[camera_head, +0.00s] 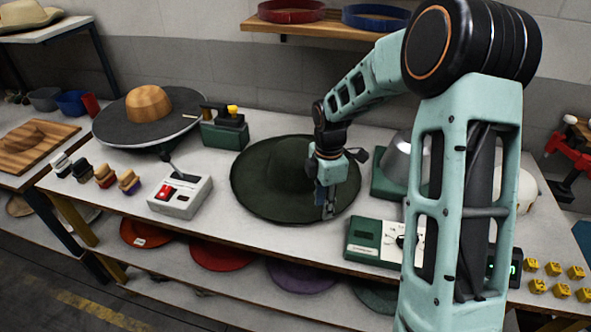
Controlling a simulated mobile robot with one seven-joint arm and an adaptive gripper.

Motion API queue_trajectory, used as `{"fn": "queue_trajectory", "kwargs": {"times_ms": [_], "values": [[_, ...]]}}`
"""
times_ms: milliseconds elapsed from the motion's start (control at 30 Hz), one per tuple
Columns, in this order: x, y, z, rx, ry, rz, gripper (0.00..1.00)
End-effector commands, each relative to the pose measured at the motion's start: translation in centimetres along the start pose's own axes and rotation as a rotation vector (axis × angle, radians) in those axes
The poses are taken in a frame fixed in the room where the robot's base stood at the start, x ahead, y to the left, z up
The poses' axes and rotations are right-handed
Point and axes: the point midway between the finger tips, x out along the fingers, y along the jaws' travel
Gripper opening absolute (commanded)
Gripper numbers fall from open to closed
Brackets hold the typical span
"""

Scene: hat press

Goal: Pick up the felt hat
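A dark green felt hat (262,180) with a wide round brim lies on the white worktable (225,238), crown up. My gripper (328,210) points down at the right front part of the hat's brim. It hides part of the brim and the right side of the crown. I cannot tell whether the fingertips touch the brim or hover over it, nor whether they are open or shut.
A grey control box (180,195) with a red switch stands left of the hat, and a green device (224,132) behind it. A wooden hat block (148,104) sits on a round plate farther left. A green box (376,240) and a metal cone (397,158) stand to the right.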

Motion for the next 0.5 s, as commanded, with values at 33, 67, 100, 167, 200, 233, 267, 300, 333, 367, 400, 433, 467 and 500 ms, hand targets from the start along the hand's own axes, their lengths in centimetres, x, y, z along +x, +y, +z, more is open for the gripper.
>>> {"fn": "queue_trajectory", "kwargs": {"times_ms": [33,67,100,167,200,233,267,300,333,367,400,433,467,500], "values": [[0.8,-0.1,-0.1,-0.001,0.002,-0.003,0.29],[1.3,-0.1,-0.1,0.000,0.002,-0.005,0.29],[1.9,-0.1,-0.1,0.000,0.001,-0.003,0.29],[2.5,-0.1,-0.1,0.000,0.000,-0.003,0.29],[2.8,-0.1,-0.1,-0.001,0.000,-0.002,0.29],[3.0,-0.1,-0.1,-0.001,0.000,-0.001,0.29],[3.1,0.0,-0.1,-0.001,0.000,-0.001,0.29],[3.1,0.0,-0.1,-0.001,0.000,0.000,0.29],[3.1,0.0,-0.1,-0.001,0.000,0.000,0.29],[3.1,0.0,-0.1,-0.001,0.000,0.000,0.29],[3.1,0.0,-0.1,0.000,0.000,0.000,0.29],[3.1,0.0,-0.1,0.000,0.000,0.000,0.29],[3.1,0.0,-0.1,0.000,0.000,0.000,0.29],[3.1,0.0,-0.1,0.000,0.000,0.000,0.26]]}}
